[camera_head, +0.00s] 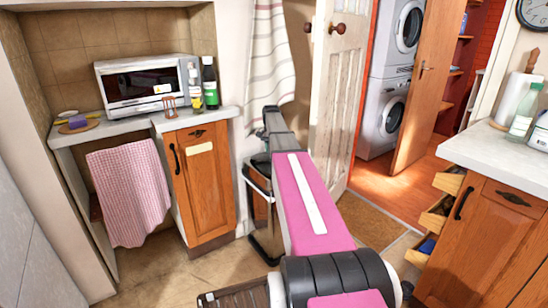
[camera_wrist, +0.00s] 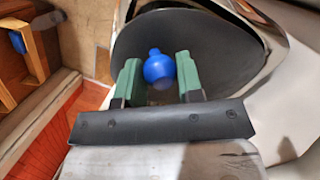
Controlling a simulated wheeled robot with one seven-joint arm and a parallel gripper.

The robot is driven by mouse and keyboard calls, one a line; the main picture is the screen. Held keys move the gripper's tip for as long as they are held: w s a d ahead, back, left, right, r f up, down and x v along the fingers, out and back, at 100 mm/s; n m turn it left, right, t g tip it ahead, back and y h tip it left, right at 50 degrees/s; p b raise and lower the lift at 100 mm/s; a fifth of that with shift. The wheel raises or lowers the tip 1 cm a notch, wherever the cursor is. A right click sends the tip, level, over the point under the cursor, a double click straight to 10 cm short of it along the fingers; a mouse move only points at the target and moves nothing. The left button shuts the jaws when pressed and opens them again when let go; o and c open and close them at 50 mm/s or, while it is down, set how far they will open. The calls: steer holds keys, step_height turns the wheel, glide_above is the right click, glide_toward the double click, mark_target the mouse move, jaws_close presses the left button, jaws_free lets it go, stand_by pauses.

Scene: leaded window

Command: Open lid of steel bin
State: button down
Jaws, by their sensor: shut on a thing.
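The steel bin (camera_head: 261,187) stands on the floor between the wooden cabinet and the white door, largely hidden behind my pink arm. In the wrist view, a dark rounded surface with a shiny steel rim, which looks like its lid (camera_wrist: 222,47), fills the upper middle. My gripper (camera_wrist: 158,72) has its two green fingers on either side of a blue rounded knob (camera_wrist: 158,68) and is shut on it, in front of the dark surface. In the head view, the far end of my arm hides the contact, and I cannot tell how far the lid is raised.
A wooden cabinet (camera_head: 205,190) is close on the bin's left, and an open white door (camera_head: 338,90) is on its right. Partly open drawers (camera_head: 436,212) stick out at the right. A doormat (camera_head: 375,220) and open floor lie between.

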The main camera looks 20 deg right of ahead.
steer(key=shift+w+a+r+g, duration=0.2)
steer(key=shift+w+r+g, duration=0.65)
steer(key=shift+r, duration=0.3)
steer(key=c, duration=0.8)
jaws_free()
